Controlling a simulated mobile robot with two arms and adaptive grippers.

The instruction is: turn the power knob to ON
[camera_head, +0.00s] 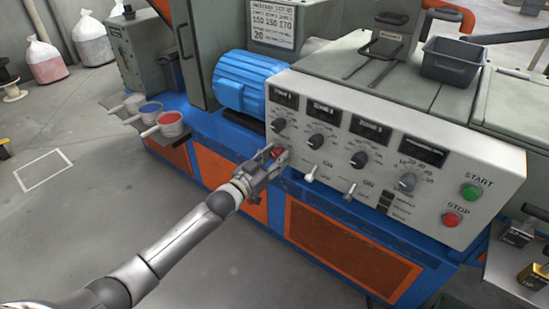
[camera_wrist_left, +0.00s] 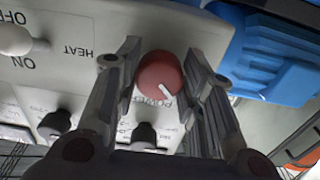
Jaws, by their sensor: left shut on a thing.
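The red power knob (camera_head: 277,152) sits at the lower left of the white control panel (camera_head: 330,165), mostly hidden by my left gripper (camera_head: 272,156). In the left wrist view the round red knob (camera_wrist_left: 159,76) shows between the two fingers of my left gripper (camera_wrist_left: 162,62), one on each side. The gripper is shut on the knob. The knob's white mark points to the lower right in that view. A partly covered POWER label is beside it. The ON and OFF ends of its scale cannot be read. My right gripper is not in view.
Two toggle switches (camera_head: 311,174) (camera_head: 350,191) stick out right of the knob. Several black dials, a green START button (camera_head: 471,191) and a red STOP button (camera_head: 451,219) are on the panel. A blue motor (camera_head: 245,82) stands behind. Cups (camera_head: 170,124) stand at the left.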

